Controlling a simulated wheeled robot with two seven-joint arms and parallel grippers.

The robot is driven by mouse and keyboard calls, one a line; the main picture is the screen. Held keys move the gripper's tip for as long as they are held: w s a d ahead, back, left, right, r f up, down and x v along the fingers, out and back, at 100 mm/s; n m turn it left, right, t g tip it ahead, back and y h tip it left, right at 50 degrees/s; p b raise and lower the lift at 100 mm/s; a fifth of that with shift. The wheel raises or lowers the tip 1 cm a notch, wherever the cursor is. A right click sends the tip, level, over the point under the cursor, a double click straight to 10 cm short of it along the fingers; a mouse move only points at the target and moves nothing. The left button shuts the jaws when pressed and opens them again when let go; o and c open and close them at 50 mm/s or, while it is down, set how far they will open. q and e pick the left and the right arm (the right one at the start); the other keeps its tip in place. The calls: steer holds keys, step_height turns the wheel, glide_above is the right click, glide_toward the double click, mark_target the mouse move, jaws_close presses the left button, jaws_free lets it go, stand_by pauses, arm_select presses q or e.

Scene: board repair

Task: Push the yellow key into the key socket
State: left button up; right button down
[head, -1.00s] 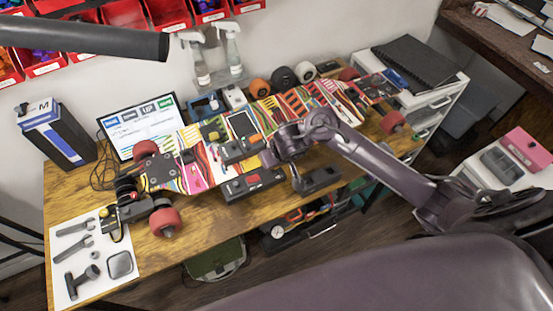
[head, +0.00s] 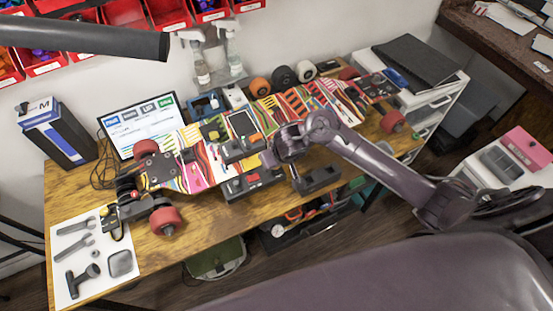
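A small yellow piece (head: 104,211), which may be the yellow key, shows at the left end of the skateboard-like board, beside a black part with a thin cable loop. It is too small to tell whether it sits in a socket. I cannot pick out the key socket for sure. The colourful board (head: 197,170) lies across the workbench with several modules on it. My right gripper (head: 277,160) is over the middle of the board's front edge, between two dark modules, far to the right of the yellow piece. Its fingertips are too small and dark to read. My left gripper is out of view.
A black module with a red button (head: 252,180) and a plain dark module (head: 317,180) flank my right gripper. A screen (head: 140,125) and spray bottles (head: 234,55) stand behind. A white tool sheet (head: 75,290) lies at left. The wooden bench (head: 215,225) is bare in front.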

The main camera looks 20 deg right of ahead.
steer(key=shift+f, duration=0.4)
stand_by(0.7)
steer(key=shift+f, duration=0.1)
stand_by(0.5)
steer(key=shift+f, duration=0.55)
stand_by(0.8)
steer(key=c, duration=0.9)
jaws_free()
steer(key=shift+r, duration=0.2)
